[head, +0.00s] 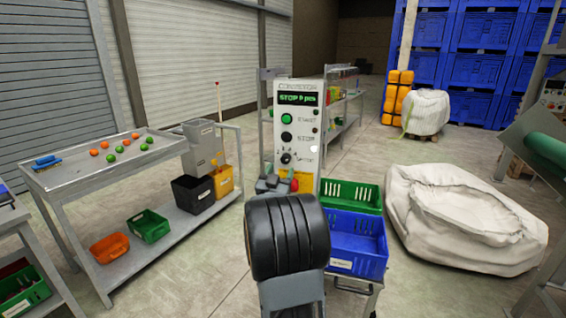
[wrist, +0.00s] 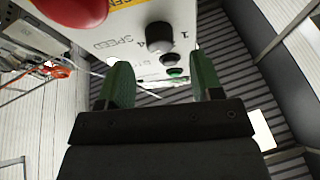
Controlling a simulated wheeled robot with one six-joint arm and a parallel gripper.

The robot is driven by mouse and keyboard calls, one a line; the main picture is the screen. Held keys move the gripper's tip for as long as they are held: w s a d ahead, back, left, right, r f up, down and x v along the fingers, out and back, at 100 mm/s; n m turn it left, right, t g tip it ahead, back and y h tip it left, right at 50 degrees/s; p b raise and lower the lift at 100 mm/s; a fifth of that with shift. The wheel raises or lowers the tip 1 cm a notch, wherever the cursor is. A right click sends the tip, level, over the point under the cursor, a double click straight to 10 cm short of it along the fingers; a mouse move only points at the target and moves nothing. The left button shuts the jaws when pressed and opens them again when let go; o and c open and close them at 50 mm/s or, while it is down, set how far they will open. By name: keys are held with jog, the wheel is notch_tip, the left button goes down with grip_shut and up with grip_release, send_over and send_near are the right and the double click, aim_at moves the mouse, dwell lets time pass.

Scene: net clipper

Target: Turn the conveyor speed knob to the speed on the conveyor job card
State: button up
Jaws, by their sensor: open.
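The control panel (head: 283,101) stands upright in the middle of the head view, with a lit display reading STOP and a small count. Its black speed knob (head: 286,158) sits low on the panel, below the START and STOP buttons. In the wrist view the panel appears upside down. There the dark knob (wrist: 158,37) stands beside the SPEED lettering, with a 4 and a 1 near it. My gripper (wrist: 161,62) is open, its two green fingers apart and nothing seen held between them. The knob shows beyond the fingertips. I cannot make out a conveyor job card.
A red button (wrist: 72,8) is close to the gripper in the wrist view. A green crate (head: 352,195) and a blue crate (head: 358,250) stand right of my arm. A steel table (head: 75,180) with small coloured balls is at left. A white sack (head: 460,220) lies at right.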

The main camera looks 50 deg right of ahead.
aim_at(285, 162)
jog(key=shift+p+x, duration=0.3)
jog(key=shift+x, duration=1.45)
jog(key=c, duration=0.9)
jog(key=shift+s+f+n+t+b, duration=0.15)
jog(key=shift+n+t+b, duration=0.25)
jog(key=shift+n+b, duration=0.35)
jog(key=n+t+y+b, duration=0.1)
jog(key=n+b, duration=0.1)
jog(key=n, duration=0.1)
jog(key=shift+t, duration=0.3)
jog(key=shift+s+d+n+t+y+b, duration=0.1)
jog(key=shift+n+t+y+b, duration=0.5)
jog(key=shift+n, duration=1.05)
jog(key=shift+n+t+y+b, duration=0.4)
jog(key=shift+n+y+b, duration=0.4)
jog(key=shift+n, duration=1.1)
